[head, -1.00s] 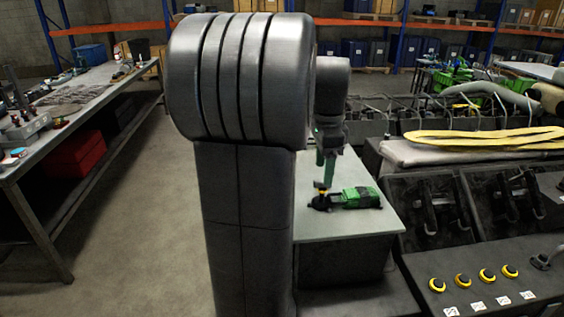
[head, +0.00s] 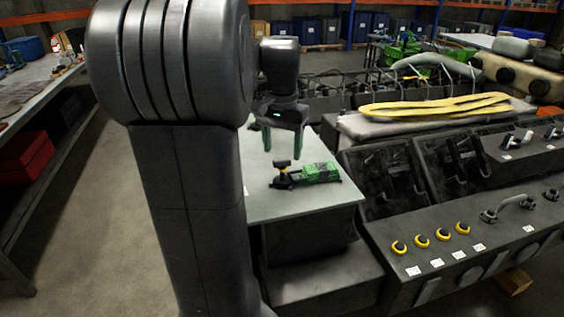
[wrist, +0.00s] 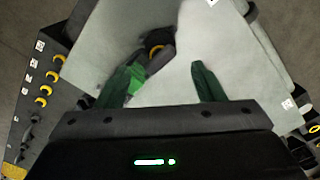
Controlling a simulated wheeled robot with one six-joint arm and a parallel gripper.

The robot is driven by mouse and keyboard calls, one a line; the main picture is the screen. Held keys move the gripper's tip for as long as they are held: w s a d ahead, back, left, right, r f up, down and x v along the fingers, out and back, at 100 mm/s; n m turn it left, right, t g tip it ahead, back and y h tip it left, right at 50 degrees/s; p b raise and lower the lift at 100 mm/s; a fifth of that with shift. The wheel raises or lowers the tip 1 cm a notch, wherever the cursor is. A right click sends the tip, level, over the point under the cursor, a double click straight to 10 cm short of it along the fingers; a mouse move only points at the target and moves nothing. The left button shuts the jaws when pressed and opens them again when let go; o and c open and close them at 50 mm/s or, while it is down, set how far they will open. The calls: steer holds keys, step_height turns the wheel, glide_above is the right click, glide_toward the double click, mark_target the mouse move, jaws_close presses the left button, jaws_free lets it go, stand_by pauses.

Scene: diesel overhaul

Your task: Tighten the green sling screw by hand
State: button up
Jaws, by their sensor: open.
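The green sling (head: 320,172) lies on the pale grey tabletop (head: 300,208), a folded green bundle with a black fitting at its left end. A screw with a yellow and black head (head: 282,164) stands upright on that fitting. In the wrist view the screw's yellow ring (wrist: 157,49) shows beyond my fingers, nearer the left one, and the left finger hides part of the green bundle. My gripper (head: 282,154) has green fingers, spread apart and empty, pointing down. It appears to be above the screw, touching nothing that I can see.
A black console (head: 470,240) with several yellow-ringed buttons stands to the right. A yellow sling (head: 435,106) lies on a grey pad behind it. A workbench (head: 40,95) stands at the left. The tabletop around the green sling is largely clear.

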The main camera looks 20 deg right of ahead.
mark_target(282, 160)
steer(key=n, duration=0.6)
steer(key=shift+n, duration=0.3)
steer(key=n+b, duration=0.1)
steer(key=n, duration=0.3)
steer(key=shift+f+b, duration=0.15)
steer(key=shift+b, duration=0.25)
steer(key=n+b, duration=0.1)
steer(key=n, duration=0.3)
steer(key=shift+n+b, duration=0.3)
steer(key=shift+b, duration=0.1)
steer(key=shift+n, duration=0.6)
steer(key=shift+r+n, duration=0.3)
steer(key=shift+n, duration=0.7)
steer(key=n+p, duration=0.1)
steer(key=n, duration=0.2)
steer(key=shift+p, duration=0.4)
steer(key=n+p, duration=0.1)
steer(key=n, duration=0.3)
steer(key=shift+n+p, duration=0.3)
steer(key=shift+p, duration=0.05)
step_height(282, 160, down, 5)
steer(key=b, duration=0.3)
steer(key=shift+f, duration=0.2)
